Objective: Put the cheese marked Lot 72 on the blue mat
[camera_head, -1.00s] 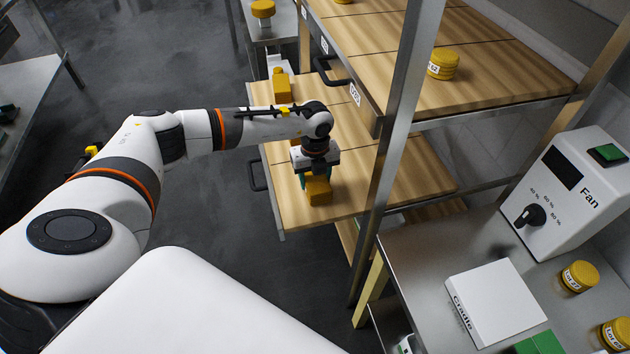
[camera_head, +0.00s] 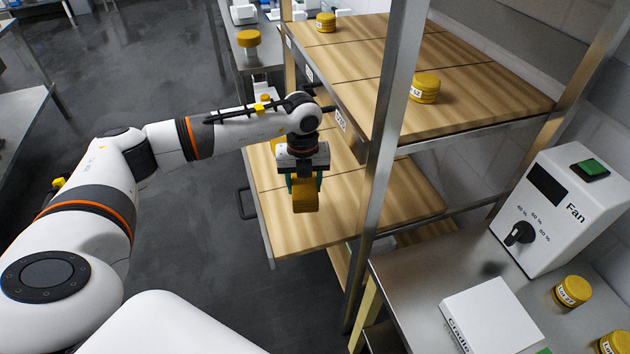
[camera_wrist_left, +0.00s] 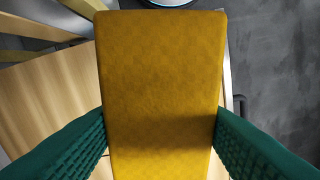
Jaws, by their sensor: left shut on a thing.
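My left gripper (camera_head: 304,182) is shut on a yellow cheese (camera_head: 306,199), with a green finger on either side of it. It is over the lower pulled-out wooden shelf (camera_head: 345,215); I cannot tell the exact gap. In the left wrist view the held cheese (camera_wrist_left: 160,90) fills the middle between the green fingers, a plain face with no label showing. Other yellow cheeses are on the upper shelf (camera_head: 424,88), at its back (camera_head: 326,22), and on the right bench (camera_head: 571,291); their lot labels are too small to read surely. No blue mat shows. My right gripper is not in view.
A metal post (camera_head: 385,160) stands close right of my left gripper. The upper wooden shelf (camera_head: 490,80) overhangs behind. The right bench (camera_head: 420,285) holds a fan control box (camera_head: 560,215) and a white cradle box (camera_head: 490,318). Open floor (camera_head: 190,240) lies left.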

